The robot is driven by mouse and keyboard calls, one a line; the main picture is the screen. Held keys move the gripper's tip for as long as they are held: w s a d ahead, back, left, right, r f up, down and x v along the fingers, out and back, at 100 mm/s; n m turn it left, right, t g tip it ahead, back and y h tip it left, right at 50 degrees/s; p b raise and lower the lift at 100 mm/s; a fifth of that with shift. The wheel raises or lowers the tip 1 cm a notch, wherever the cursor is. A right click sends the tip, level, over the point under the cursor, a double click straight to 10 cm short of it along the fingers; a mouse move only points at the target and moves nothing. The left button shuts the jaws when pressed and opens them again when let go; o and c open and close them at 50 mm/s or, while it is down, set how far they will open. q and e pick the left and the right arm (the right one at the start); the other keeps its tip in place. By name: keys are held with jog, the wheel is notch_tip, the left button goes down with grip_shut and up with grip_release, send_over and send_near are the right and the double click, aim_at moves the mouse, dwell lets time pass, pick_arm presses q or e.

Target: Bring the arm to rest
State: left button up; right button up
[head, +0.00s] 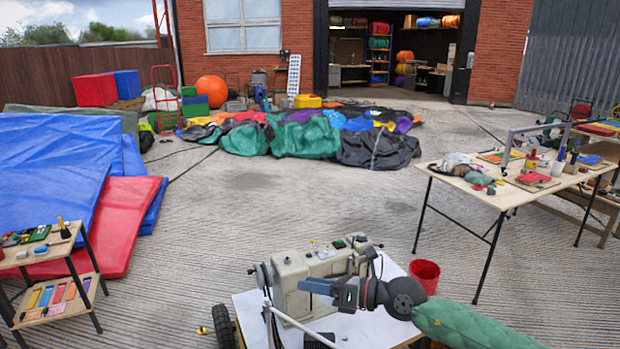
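My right arm (465,322), in a green sleeve, comes in from the lower right of the head view. My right gripper (318,287) points left in front of the cream sewing machine (300,268), overlapping its body in the picture. The blue fingers look like one bar, and I cannot tell whether they are apart. I see nothing clearly held in them. I cannot tell whether they touch the machine. My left gripper is not in view.
The sewing machine stands on a white-topped table (252,312). A red bucket (425,275) is just right of it. A folding table (505,192) with tools stands at right, a small shelf stand (50,262) at left. Crumpled fabric (300,138) lies behind. The concrete between is clear.

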notch_tip(320, 180, up, 12)
jog(key=w+d+m+t+y, duration=0.2)
jog(key=m+t+y, duration=0.1)
jog(key=m+t, duration=0.3)
jog(key=w+d+r+m+t+h, duration=0.25)
jog(key=d+m+t+h, duration=0.35)
jog(key=m, duration=0.4)
jog(key=w+d+r+m+t+h, duration=0.2)
jog(key=d+r+m+t+h, duration=0.15)
jog(key=m+t+h, duration=0.4)
jog(key=s+d+f+m+g+h, duration=0.25)
jog(key=f+m+g+h, duration=0.2)
jog(key=f+m, duration=0.35)
jog(key=s+d+f+m+g+h, duration=0.1)
jog(key=d+f+m+g+h, duration=0.4)
jog(key=f, duration=0.4)
jog(key=s+a+f+m+g+y, duration=0.2)
jog(key=s+f+g, duration=0.5)
jog(key=s+f, duration=0.9)
jog(key=s+a+f+m+g+y, duration=0.3)
jog(key=s+f+g, duration=0.3)
jog(key=s+f, duration=1.1)
jog(key=s, duration=0.4)
jog(key=shift+s+g+y, duration=0.3)
jog(key=shift+s+g, duration=0.05)
jog(key=shift+g, duration=0.05)
